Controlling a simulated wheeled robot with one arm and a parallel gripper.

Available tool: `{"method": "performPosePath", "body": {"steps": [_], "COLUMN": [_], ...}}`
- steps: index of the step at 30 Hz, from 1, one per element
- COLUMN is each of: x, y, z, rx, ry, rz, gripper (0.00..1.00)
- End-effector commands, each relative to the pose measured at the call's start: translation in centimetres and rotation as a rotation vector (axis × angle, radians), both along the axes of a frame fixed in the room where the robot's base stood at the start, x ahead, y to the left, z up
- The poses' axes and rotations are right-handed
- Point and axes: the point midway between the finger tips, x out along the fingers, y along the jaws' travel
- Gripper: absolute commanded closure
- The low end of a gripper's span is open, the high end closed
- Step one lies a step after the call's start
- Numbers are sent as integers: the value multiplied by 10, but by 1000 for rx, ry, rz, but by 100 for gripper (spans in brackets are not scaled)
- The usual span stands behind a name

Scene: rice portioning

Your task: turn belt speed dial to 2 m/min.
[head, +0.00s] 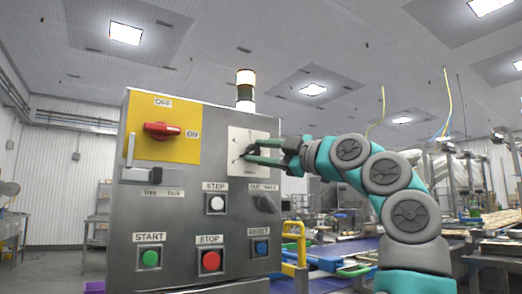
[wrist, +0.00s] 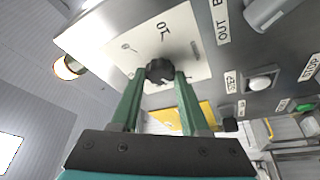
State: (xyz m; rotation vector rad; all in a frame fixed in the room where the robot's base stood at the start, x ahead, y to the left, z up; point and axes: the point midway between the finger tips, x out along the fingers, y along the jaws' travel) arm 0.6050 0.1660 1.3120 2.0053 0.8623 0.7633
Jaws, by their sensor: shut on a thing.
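The belt speed dial (wrist: 160,72) is a black knob on a white scale plate (wrist: 190,38) in the wrist view. The plate (head: 236,152) also shows in the head view, at the upper right of the steel control panel. My gripper (wrist: 158,80) has its two green fingers on either side of the knob, shut on it. In the head view my gripper (head: 246,153) reaches the plate from the right. A "10" mark shows near the knob in the wrist view; the other marks and the pointer are too small to read.
The panel (head: 185,230) also carries a red switch (head: 161,129) on a yellow plate, a white STEP button (head: 215,204), a black selector knob (head: 267,204), and green START (head: 149,258), red STOP (head: 210,261) and blue RESET (head: 261,248) buttons. A yellow rail (head: 296,240) stands right of it.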

Motion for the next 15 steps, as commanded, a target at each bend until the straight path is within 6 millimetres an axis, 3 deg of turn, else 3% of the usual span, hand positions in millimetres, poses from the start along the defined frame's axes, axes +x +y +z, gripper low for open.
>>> {"method": "performPosePath", "body": {"steps": [15], "x": [-1], "y": [0], "z": [1], "rx": [-81], "ry": [-53], "rz": [1], "gripper": [100]}}
